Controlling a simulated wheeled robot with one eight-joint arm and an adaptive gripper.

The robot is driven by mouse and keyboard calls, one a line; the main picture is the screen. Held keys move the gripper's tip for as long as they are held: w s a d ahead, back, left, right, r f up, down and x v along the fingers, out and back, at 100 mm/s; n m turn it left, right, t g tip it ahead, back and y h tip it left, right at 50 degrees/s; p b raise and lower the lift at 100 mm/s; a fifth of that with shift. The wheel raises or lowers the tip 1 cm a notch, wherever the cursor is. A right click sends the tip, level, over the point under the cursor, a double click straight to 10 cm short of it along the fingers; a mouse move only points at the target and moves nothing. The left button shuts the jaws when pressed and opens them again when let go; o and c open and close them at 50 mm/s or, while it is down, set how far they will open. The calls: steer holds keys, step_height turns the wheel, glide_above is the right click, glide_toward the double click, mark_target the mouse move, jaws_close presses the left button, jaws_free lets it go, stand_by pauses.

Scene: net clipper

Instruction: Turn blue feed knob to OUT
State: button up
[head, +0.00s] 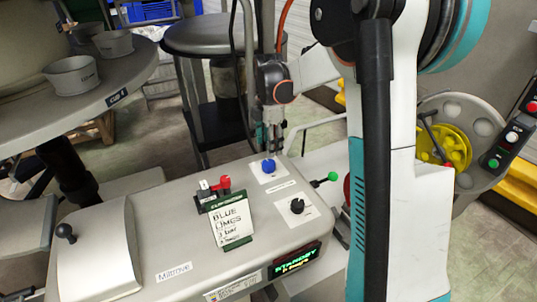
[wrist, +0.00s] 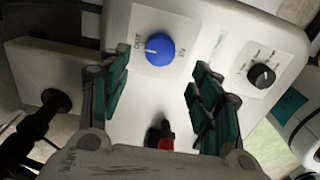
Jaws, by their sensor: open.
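The blue feed knob (head: 268,166) sits on a white label plate on the grey machine top. In the wrist view the blue knob (wrist: 161,51) has a short white mark on its left side, pointing left. OUT is printed at the plate's upper left, just above the mark's direction, and IN at its right. My gripper (head: 273,143) points down over the knob in the head view. In the wrist view my gripper (wrist: 161,66) is open, with green-padded fingers apart on either side of the knob and nothing between them. Contact with the knob is not visible.
A black knob (head: 297,206) and a green-ball lever (head: 332,177) are to the right. A red lever (head: 222,185) and a sign card (head: 232,222) stand to the left. A lit STANDBY display (head: 297,261) is on the front edge. A table with cups (head: 72,76) is far left.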

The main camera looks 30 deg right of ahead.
steer(key=shift+r, duration=2.35)
steer(key=s+a+r+m+t, duration=0.2)
steer(key=s+a+r+m, duration=0.2)
steer(key=s, duration=0.2)
steer(key=s+a+r+m+t, duration=0.1)
steer(key=s+a+r+m, duration=0.2)
steer(key=s+m, duration=0.3)
steer(key=s+a+f+m+t, duration=0.1)
steer(key=s+a+m+t, duration=0.1)
steer(key=s+m, duration=0.2)
steer(key=s+a+f+m+t, duration=0.2)
steer(key=s+a+m, duration=0.1)
steer(key=s, duration=0.7)
steer(key=shift+a+m, duration=0.15)
steer(key=shift+m, duration=0.45)
